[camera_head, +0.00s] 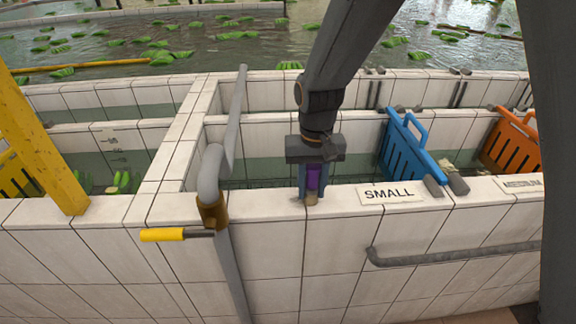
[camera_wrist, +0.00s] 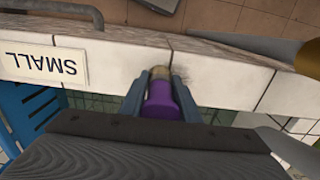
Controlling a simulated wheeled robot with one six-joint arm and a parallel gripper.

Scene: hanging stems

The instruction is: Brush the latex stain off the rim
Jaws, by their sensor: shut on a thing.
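My gripper (camera_head: 313,186) is above the tiled rim (camera_head: 259,191) of the tank, just left of the SMALL sign. It is shut on a purple-handled brush (camera_head: 313,178), which points down at the rim. In the wrist view the brush (camera_wrist: 162,97) sits between the two fingers, with its pale bristle end at the rim tiles. A dark, smudged latex stain (camera_wrist: 181,77) shows on the rim just right of the bristle end. Whether the bristles touch the rim is hard to tell. In the head view the stain is mostly hidden by the brush and gripper.
The SMALL sign (camera_head: 390,194) lies on the rim to the right, with a blue slotted gate (camera_head: 408,148) behind it. A grey pipe (camera_head: 213,170) and a yellow-handled valve (camera_head: 163,235) stand to the left. An orange gate (camera_head: 512,142) is farther right.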

